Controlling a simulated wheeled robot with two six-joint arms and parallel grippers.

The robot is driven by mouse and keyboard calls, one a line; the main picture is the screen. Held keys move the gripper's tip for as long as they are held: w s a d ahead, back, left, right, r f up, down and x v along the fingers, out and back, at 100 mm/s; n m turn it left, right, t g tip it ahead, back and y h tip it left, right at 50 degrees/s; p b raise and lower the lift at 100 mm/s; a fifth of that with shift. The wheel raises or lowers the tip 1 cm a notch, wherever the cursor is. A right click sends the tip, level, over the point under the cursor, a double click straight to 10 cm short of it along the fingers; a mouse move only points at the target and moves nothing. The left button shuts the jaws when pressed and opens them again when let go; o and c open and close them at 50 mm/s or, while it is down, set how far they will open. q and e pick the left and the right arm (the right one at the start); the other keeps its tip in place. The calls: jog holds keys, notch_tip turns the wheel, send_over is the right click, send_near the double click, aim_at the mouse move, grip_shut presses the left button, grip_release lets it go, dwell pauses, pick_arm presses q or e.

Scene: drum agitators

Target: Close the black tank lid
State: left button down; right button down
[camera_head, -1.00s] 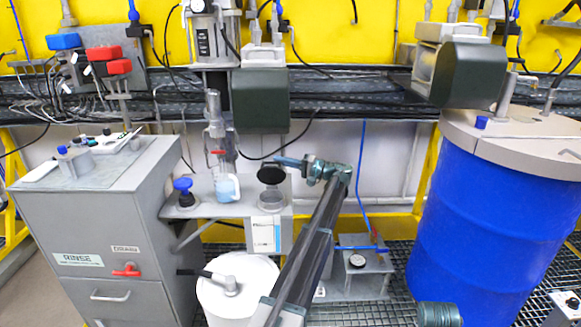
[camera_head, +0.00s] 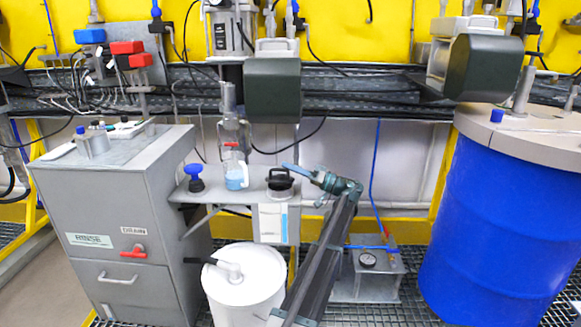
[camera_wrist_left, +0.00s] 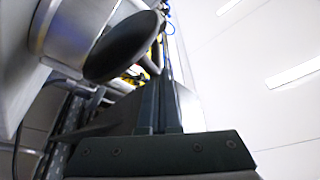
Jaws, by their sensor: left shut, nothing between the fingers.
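The black tank lid (camera_head: 281,184) shows in the head view as a dark disc with an arched handle on top. It sits at the top of the small tank on the grey shelf, roughly level. In the left wrist view the lid (camera_wrist_left: 122,47) is a large dark disc overlapping a metal cylinder (camera_wrist_left: 72,28); I cannot tell whether it is fully seated. My left gripper (camera_head: 288,167) is shut and empty, its fingertips close beside the lid's handle; contact is unclear. My right gripper is not in view.
A clear bottle (camera_head: 235,172) and a blue-topped knob (camera_head: 194,178) stand left on the shelf (camera_head: 228,190). A dark green box (camera_head: 273,90) hangs above. A grey cabinet (camera_head: 118,205) stands left, a white drum (camera_head: 243,280) below and a large blue drum (camera_head: 490,220) right.

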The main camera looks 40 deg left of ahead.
pick_arm(q)
jog(key=shift+s+d+f+b, duration=0.2)
jog(key=shift+s+f+b, duration=0.15)
jog(key=shift+f+b, duration=0.15)
jog(key=shift+s+d+f+b, duration=0.2)
jog(key=shift+s+f+b, duration=0.15)
jog(key=shift+f, duration=0.2)
jog(key=shift+s+f, duration=0.1)
jog(key=shift+s, duration=0.05)
jog(key=r+p, duration=0.2)
jog(key=w+r+p, duration=0.1)
jog(key=r+p, duration=0.1)
jog(key=r, duration=0.1)
jog(key=shift+a+p, duration=0.15)
jog(key=shift+p, duration=0.2)
jog(key=w+a+f+b+v, duration=0.1)
jog(key=b+v, duration=0.3)
jog(key=v, duration=0.6)
jog(key=shift+w+f, duration=0.2)
jog(key=shift+f, duration=0.1)
jog(key=shift+d, duration=0.15)
